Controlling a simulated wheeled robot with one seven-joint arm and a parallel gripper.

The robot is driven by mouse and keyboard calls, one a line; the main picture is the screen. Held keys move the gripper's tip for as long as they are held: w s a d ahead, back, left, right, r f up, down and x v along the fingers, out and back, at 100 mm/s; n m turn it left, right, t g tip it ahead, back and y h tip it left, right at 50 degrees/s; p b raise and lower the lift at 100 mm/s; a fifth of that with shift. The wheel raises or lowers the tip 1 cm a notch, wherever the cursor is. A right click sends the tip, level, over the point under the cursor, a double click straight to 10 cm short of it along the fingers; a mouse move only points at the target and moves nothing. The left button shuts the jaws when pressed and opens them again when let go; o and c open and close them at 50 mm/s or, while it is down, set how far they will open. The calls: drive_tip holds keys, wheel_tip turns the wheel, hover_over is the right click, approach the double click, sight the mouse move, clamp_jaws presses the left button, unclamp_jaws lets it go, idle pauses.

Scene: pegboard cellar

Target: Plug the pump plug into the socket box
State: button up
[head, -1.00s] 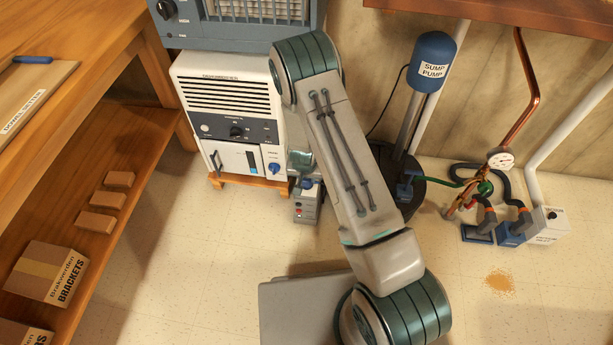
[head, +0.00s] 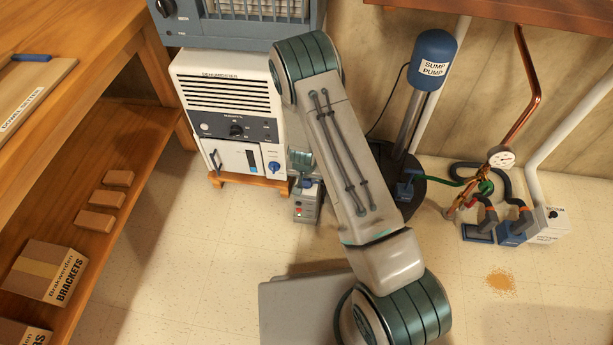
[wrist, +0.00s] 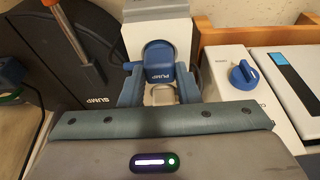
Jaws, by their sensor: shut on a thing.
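The blue pump plug (wrist: 160,66), marked PUMP, sits between the two fingers of my gripper (wrist: 159,88) in the wrist view, and the gripper is shut on it. The grey socket box (head: 307,207) stands on the floor beside the white dehumidifier in the head view, with red marks on its front. In the wrist view the pale box (wrist: 157,14) is directly behind the plug. The plug is over or against it; I cannot tell whether it is seated. A pale square recess shows just below the plug. My arm partly hides the gripper in the head view.
The dehumidifier (head: 228,110) stands close left of the socket box. The blue sump pump (head: 433,60) rises behind my arm over a dark round lid (head: 411,198). Pipes and a gauge (head: 501,158) are at right. A wooden shelf (head: 120,150) is at left.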

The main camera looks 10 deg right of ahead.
drive_tip(key=o, duration=1.6)
drive_tip(key=shift+o, duration=0.2)
drive_tip(key=shift+r, duration=0.15)
drive_tip(key=shift+r+p, duration=2.65)
drive_tip(key=shift+r, duration=0.75)
